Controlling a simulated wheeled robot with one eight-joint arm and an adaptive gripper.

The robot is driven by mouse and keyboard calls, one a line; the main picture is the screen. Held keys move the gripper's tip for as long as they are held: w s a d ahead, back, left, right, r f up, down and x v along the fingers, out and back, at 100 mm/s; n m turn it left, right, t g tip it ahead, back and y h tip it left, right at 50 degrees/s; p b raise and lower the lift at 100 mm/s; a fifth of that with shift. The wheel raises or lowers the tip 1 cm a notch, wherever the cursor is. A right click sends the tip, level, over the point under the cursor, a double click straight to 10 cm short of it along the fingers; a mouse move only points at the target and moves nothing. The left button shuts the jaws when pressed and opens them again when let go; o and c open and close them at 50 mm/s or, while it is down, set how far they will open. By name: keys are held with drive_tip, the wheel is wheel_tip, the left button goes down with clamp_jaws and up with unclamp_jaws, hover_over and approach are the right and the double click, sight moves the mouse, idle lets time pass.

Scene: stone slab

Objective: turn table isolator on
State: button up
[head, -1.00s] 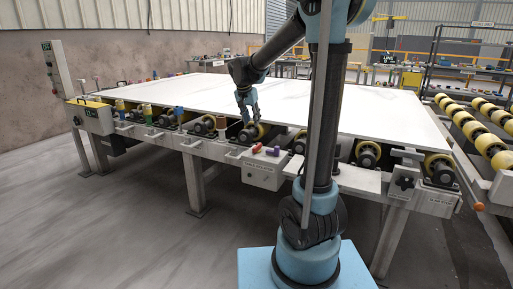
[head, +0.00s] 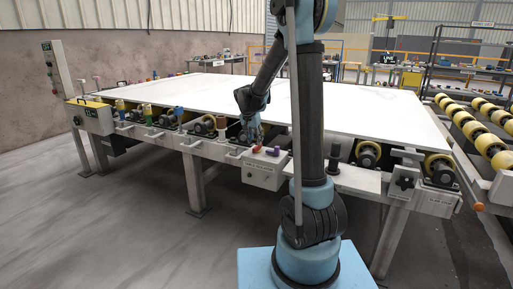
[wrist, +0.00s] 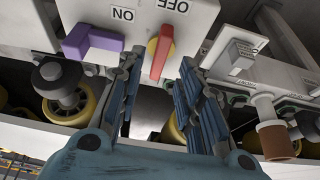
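A white control box (head: 263,172) is on the table's front rail in the head view. In the wrist view the box (wrist: 145,12) shows upside-down ON and OFF labels. A red handle (wrist: 162,52) with a yellow part sits just below the OFF label; it also shows on the box top in the head view (head: 256,149). A purple handle (wrist: 92,42) is left of it, near ON; the head view also shows it (head: 272,152). My gripper (wrist: 160,65) is open, its fingers apart on either side of the red handle. I cannot tell whether they touch it.
The white slab (head: 290,100) lies on the table behind the box. Rollers and coloured knobs line the rail, with a blue one (head: 179,112) to the left. A black rotary knob (head: 404,183) is on the right end. The brown cylinder (wrist: 273,135) is right of my fingers.

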sight(257, 146)
drive_tip(key=shift+x, duration=2.55)
drive_tip(key=shift+c, duration=0.5)
drive_tip(key=shift+r, duration=0.1)
clamp_jaws()
